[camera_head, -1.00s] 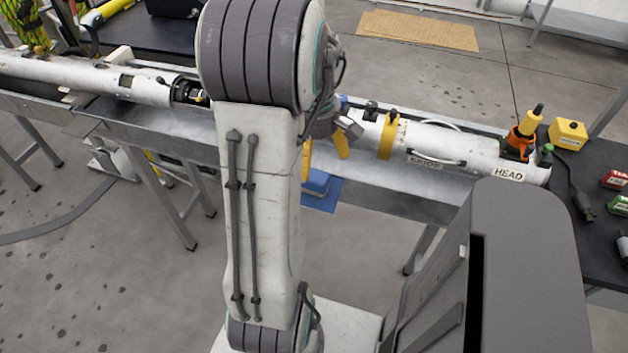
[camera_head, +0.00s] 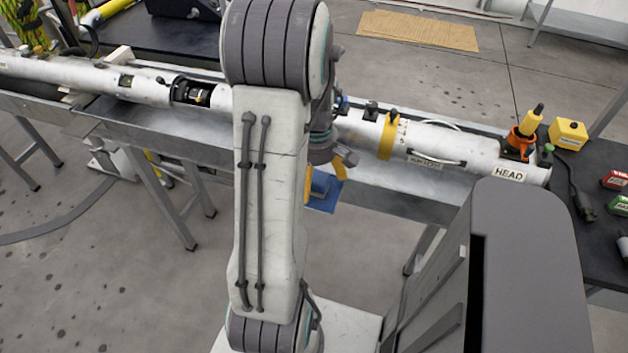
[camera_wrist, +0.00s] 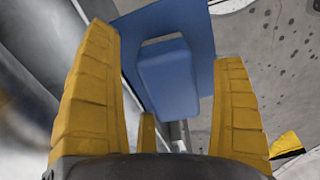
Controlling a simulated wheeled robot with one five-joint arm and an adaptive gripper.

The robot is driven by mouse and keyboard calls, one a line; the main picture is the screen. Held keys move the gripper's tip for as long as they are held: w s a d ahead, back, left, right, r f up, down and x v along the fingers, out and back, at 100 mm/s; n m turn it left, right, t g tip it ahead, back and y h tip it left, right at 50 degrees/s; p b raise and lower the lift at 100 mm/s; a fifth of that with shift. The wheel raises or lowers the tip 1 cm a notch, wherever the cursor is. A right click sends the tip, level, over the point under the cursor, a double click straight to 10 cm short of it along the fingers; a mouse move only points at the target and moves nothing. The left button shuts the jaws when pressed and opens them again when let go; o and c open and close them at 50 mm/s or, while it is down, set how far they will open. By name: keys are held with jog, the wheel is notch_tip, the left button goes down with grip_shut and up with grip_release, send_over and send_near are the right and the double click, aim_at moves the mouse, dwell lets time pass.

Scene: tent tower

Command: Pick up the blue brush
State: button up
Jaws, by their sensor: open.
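The blue brush (camera_wrist: 167,72) shows in the wrist view as a blue block lying on a flat blue sheet (camera_wrist: 199,28). It sits between and ahead of the yellow fingers of my gripper (camera_wrist: 168,85), which are apart and empty. In the head view, my gripper (camera_head: 325,178) hangs over the blue sheet (camera_head: 326,196) at the near edge of the metal bench. Part of the brush (camera_head: 319,184) shows there behind a finger. My arm hides some of this area. I cannot tell whether the fingers touch the brush.
A long white tube (camera_head: 455,150) marked HEAD lies along the metal bench (camera_head: 385,193), just behind my gripper. A yellow strap (camera_head: 388,137) circles it. A black table (camera_head: 590,232) on the right holds a yellow box (camera_head: 568,134) and small items. Open floor lies in front.

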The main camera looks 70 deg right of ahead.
jog(key=shift+c, duration=0.3)
jog(key=c, duration=1.2)
jog(key=shift+r, duration=0.15)
jog(key=shift+c, duration=0.2)
jog(key=shift+r, duration=0.5)
jog(key=r, duration=0.3)
jog(key=shift+w+a+r, duration=0.15)
jog(key=shift+a+r, duration=0.05)
jog(key=shift+a, duration=0.15)
jog(key=w+a+r, duration=0.1)
jog(key=a+r, duration=0.1)
jog(key=a, duration=0.1)
jog(key=w+a+r, duration=0.1)
jog(key=a+r, duration=0.1)
jog(key=a, duration=0.2)
jog(key=a+r, duration=0.2)
jog(key=a, duration=0.1)
jog(key=shift+w+a+r, duration=0.2)
jog(key=shift+w+a, duration=0.05)
jog(key=shift+w, duration=0.15)
